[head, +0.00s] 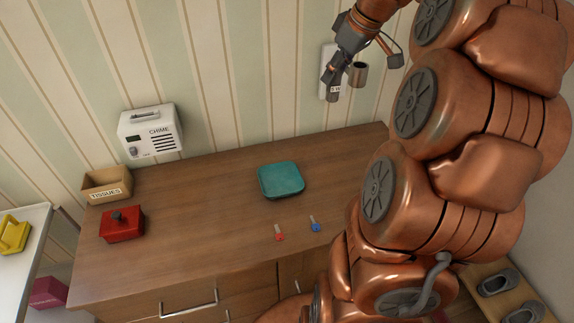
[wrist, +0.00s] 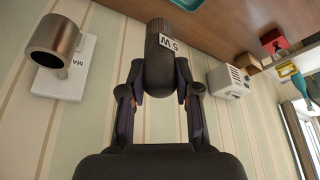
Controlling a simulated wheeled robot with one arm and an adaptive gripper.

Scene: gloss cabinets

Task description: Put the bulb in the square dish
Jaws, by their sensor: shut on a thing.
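My gripper (wrist: 161,98) is shut on a dark grey, roughly cylindrical bulb (wrist: 160,60) with a white label that seems to read "5 W" upside down. In the head view my gripper (head: 345,45) is high at the upper right, near the wall, with the bulb (head: 332,88) at its lower end. The teal square dish (head: 280,180) lies on the wooden counter, below and left of my gripper in the picture. Its inside looks empty. The bulb is well above the counter and apart from the dish.
A metal cup-shaped fitting (head: 357,74) projects from a white wall plate (wrist: 60,80) close beside the bulb. Red (head: 279,232) and blue (head: 315,224) tagged keys lie in front of the dish. A chime box (head: 150,132), tissue box (head: 107,184) and red box (head: 122,224) are left. The counter's middle (head: 200,220) is clear.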

